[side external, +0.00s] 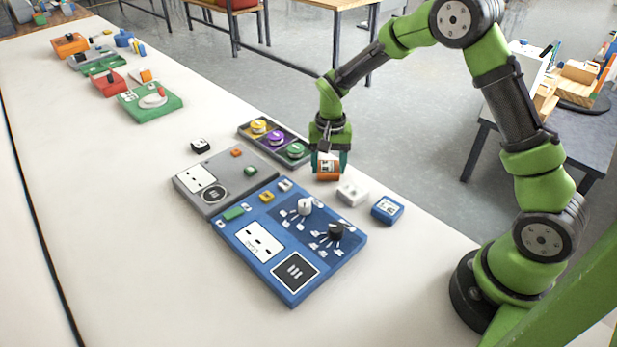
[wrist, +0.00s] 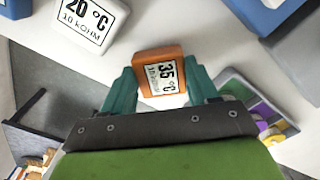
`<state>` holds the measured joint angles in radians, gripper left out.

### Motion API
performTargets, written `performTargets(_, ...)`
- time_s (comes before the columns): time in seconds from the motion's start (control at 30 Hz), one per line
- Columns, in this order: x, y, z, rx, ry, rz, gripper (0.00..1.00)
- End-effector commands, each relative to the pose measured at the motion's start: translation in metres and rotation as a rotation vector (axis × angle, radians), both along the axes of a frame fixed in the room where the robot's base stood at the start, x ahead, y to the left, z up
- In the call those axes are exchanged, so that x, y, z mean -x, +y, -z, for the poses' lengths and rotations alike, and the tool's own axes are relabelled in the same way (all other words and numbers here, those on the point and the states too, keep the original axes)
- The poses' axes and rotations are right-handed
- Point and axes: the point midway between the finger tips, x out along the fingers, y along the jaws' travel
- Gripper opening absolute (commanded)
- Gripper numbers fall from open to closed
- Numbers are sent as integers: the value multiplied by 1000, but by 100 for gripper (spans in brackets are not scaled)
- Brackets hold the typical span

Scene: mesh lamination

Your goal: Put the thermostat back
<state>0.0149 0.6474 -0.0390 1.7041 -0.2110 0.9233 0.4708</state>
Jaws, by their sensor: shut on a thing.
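An orange block (side external: 327,175) with a white label is between the fingers of my gripper (side external: 328,160) in the side external view. In the wrist view the block (wrist: 160,56) reads 35 °C, and the teal fingers of my gripper (wrist: 162,82) are shut on its two sides. My gripper points down beside the tray of round dials, near the table's far edge. I cannot tell whether the block touches the table. A white block (side external: 352,193) stands nearby; in the wrist view this block (wrist: 86,20) reads 20 °C, 10 kOHM. A blue block (side external: 387,209) stands to its right.
A blue panel (side external: 345,262) with knobs and a grey panel (side external: 190,178) lie in front. The dark tray (side external: 245,132) holds yellow, purple and green dials. A black-and-white block (side external: 201,146) stands alone. A green box (side external: 150,107) lies farther back. The table's left side is clear.

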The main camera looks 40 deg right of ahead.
Motion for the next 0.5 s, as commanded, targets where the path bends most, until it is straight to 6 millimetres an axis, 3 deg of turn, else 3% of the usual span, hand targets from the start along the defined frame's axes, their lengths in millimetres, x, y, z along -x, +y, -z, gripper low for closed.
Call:
performTargets(0.4, 0, 0, 8, 0, 0, 1, 21)
performTargets(0.43, 0, 0, 8, -1, -1, 1, 63)
performTargets(0.5, 0, 0, 8, -1, -1, 1, 74)
